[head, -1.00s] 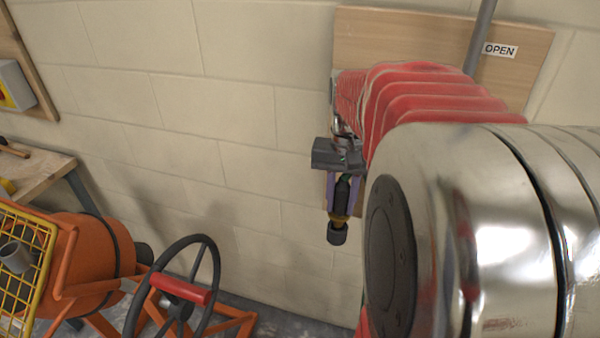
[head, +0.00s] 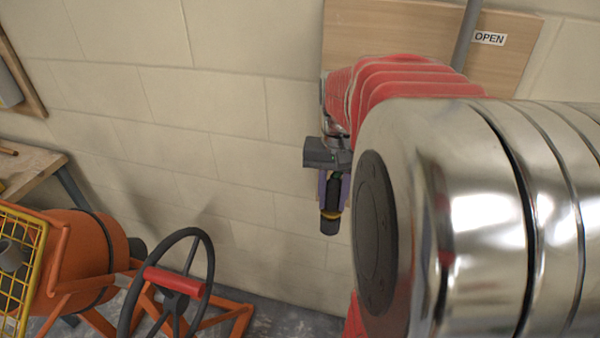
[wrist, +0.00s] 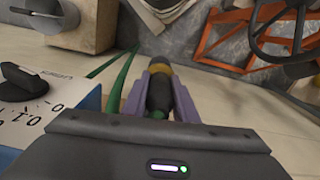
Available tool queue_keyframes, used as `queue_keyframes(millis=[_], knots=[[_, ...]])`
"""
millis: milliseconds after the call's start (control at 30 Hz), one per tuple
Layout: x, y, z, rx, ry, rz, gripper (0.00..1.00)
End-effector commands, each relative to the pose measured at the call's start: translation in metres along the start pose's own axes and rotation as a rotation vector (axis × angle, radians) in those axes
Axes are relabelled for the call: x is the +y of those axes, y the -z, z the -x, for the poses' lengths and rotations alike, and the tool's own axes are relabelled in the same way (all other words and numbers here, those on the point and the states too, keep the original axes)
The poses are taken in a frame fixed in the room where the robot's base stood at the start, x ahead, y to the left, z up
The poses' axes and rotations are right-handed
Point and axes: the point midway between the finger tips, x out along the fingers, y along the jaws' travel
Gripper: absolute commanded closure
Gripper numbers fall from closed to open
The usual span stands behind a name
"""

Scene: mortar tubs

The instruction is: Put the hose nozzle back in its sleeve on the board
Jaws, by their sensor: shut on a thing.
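My gripper (head: 333,188) hangs below my wrist in front of the block wall, its purple fingers shut on the hose nozzle (head: 329,218). The nozzle is dark with a yellow-brown band and a dark tip pointing down. In the wrist view the nozzle (wrist: 159,92) lies between both fingers, pointing away from the camera. The wooden board (head: 390,40) is on the wall behind my arm, with an OPEN label and a grey pipe. My arm covers much of it. I cannot make out the sleeve for certain. A grey cylinder (wrist: 45,14) shows at the wrist view's top left.
A blue box with a black knob (wrist: 22,82) is close on the gripper's left in the wrist view; a green hose (wrist: 120,80) runs behind the fingers. An orange mixer (head: 85,258) with a black handwheel (head: 172,285) and a workbench (head: 30,172) stand left.

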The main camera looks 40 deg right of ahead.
Motion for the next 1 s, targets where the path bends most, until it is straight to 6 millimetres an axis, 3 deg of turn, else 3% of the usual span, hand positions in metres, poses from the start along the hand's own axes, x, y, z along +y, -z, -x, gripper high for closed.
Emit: queue_keyframes(millis=[1000], knots=[[0.000, 0.000, -0.012, 0.000, 0.000, -0.001, 1.00]])
